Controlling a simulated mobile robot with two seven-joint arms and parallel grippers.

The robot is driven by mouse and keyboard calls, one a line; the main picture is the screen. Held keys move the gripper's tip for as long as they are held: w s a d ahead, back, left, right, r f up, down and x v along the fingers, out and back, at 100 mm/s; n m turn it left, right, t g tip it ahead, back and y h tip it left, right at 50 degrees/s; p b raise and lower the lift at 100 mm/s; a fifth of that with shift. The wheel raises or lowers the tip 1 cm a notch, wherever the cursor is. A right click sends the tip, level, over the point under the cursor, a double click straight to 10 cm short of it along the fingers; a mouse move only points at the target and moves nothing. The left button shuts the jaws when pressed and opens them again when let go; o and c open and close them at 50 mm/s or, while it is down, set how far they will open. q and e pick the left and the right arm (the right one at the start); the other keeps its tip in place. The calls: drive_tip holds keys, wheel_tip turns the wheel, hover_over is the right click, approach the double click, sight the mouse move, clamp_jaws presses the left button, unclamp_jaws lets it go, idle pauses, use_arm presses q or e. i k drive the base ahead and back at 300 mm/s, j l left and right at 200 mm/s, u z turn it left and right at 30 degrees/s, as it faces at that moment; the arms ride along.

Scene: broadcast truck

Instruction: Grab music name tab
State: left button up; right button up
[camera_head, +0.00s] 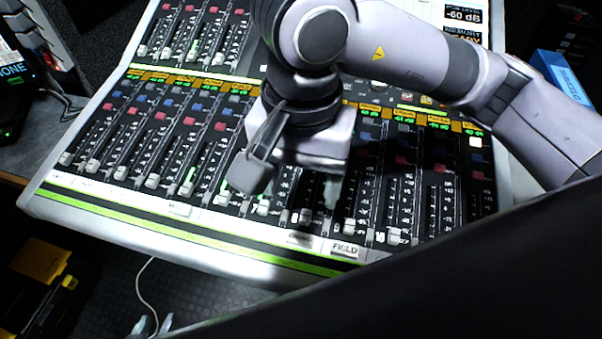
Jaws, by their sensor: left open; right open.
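Small name tabs sit along the white strip at the mixing console's (130,203) front edge. One tab (345,249) reads FIELD. A tab (300,239) to its left and another tab (180,208) further left are too small to read, so I cannot tell which one is the music name tab. My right gripper (290,185) is open above the middle faders, behind the strip, and hides part of the console. Nothing shows between its fingers.
Rows of faders (110,150) fill the console. A blue box (562,78) stands at the right behind my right arm. A yellow and black case (42,262) is on the floor at lower left. A pale cable (140,285) hangs near my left gripper.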

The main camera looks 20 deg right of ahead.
sight(175, 208)
drive_tip(key=k, duration=1)
